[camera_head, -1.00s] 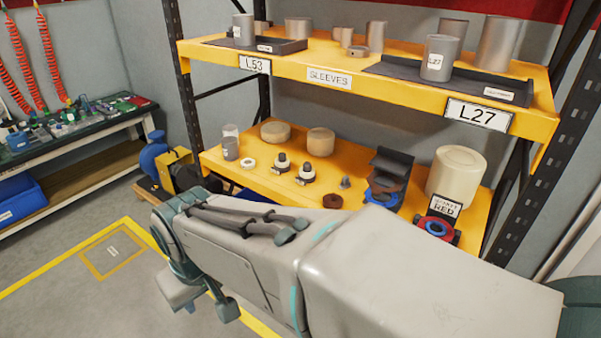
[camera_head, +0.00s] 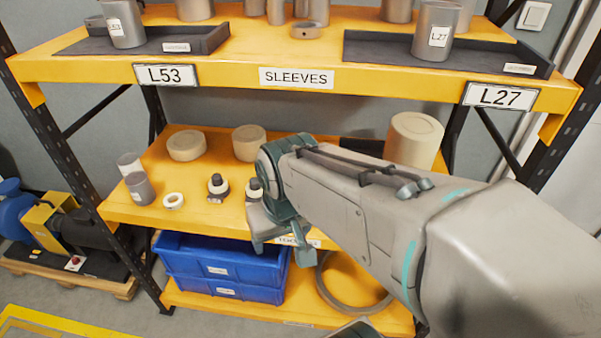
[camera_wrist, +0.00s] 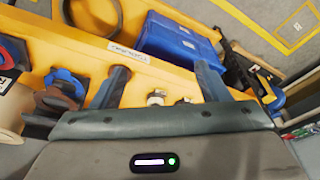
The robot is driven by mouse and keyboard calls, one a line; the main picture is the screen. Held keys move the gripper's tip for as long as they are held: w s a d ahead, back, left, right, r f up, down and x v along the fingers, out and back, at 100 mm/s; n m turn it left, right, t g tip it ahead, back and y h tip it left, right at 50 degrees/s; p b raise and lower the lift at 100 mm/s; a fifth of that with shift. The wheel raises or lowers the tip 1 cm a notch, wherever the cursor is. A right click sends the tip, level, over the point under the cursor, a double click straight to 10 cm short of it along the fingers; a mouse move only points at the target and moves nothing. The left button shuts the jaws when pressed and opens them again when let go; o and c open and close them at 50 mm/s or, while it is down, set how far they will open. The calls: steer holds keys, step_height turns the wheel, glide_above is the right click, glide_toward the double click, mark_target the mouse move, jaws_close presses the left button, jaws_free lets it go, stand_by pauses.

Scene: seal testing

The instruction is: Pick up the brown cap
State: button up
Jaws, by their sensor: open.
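My gripper (camera_wrist: 162,72) is open and empty in the wrist view, its two fingers spread over the yellow lower shelf. In the head view my gripper (camera_head: 280,240) is at the front edge of that shelf, partly hidden by its own wrist. I cannot make out the brown cap in the head view now; my arm covers that part of the shelf. In the wrist view I cannot pick it out for certain either; the left finger covers part of the shelf there.
Two black-and-white fittings (camera_wrist: 155,97) show between the fingers. Blue and reddish-brown parts (camera_wrist: 62,84) stand left of the left finger. A cream cylinder (camera_head: 414,139) stands at the back right. Blue bins (camera_head: 222,268) sit below. The upper shelf (camera_head: 230,74) overhangs this one.

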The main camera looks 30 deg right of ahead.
steer(key=o, duration=0.3)
steer(key=w+m, duration=0.1)
steer(key=m, duration=0.1)
steer(key=w+d+m, duration=0.1)
steer(key=m, duration=0.1)
steer(key=w+f+m, duration=0.1)
steer(key=w+m, duration=0.1)
steer(key=shift+d, duration=0.25)
steer(key=w+d+f+m+t, duration=0.1)
steer(key=w+d+f+m, duration=0.35)
steer(key=m, duration=0.95)
steer(key=w+d+f+m+t, duration=0.15)
steer(key=w+d+m, duration=0.35)
steer(key=d+m, duration=0.6)
steer(key=w+f, duration=0.1)
steer(key=f, duration=0.1)
steer(key=w+a+f+m, duration=0.1)
steer(key=f, duration=0.1)
steer(key=w+a+f+m+g+b, duration=0.1)
steer(key=f, duration=0.2)
steer(key=shift+w+a+f+y, duration=0.1)
steer(key=shift+a+y, duration=0.1)
steer(key=shift+y, duration=0.2)
steer(key=shift+x, duration=3.25)
steer(key=shift+w+d, duration=0.1)
steer(key=shift+w, duration=0.05)
steer(key=c, duration=0.9)
